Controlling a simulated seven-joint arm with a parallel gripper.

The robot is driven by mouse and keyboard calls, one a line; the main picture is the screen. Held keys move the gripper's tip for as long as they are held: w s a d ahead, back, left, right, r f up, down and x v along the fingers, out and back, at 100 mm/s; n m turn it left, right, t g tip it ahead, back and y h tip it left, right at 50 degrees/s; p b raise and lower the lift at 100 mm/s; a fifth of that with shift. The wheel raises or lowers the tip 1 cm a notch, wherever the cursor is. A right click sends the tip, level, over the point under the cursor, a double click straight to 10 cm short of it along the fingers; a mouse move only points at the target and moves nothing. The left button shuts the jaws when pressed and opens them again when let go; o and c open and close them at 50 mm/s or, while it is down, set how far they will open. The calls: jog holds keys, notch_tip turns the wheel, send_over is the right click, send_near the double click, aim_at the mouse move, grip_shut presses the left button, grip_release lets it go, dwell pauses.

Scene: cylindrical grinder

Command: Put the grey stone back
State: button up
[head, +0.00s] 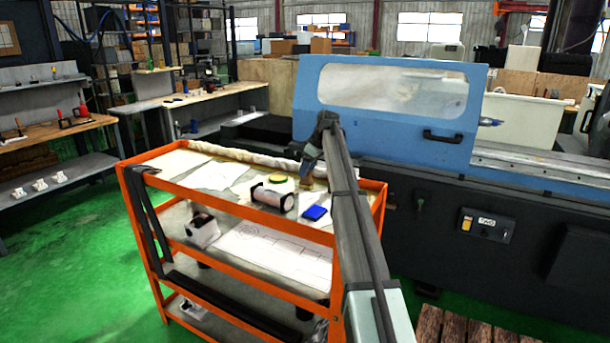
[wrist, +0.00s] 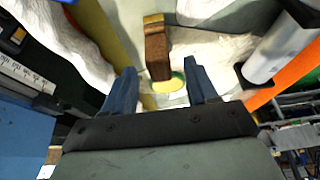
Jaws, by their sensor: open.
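I cannot make out a grey stone for certain in either view. My gripper (head: 309,160) is over the top shelf of the orange cart (head: 255,208). In the wrist view, my gripper (wrist: 162,76) is open, with its two blue fingers apart. A brown block with a yellow end (wrist: 157,50) shows between and beyond the fingertips, and I cannot tell whether it touches them. A yellow-green round thing (wrist: 168,83) lies below it in that picture and also shows in the head view (head: 277,179).
A pale roll with dark ends (head: 272,197) and a blue box (head: 315,213) lie on the cart's top shelf, with papers (head: 213,175) to the left. A blue machine hood (head: 390,105) with a black handle stands behind. A wooden bench (head: 50,132) is at far left.

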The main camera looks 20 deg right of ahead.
jog(key=v, duration=0.8)
jog(key=shift+r, duration=0.25)
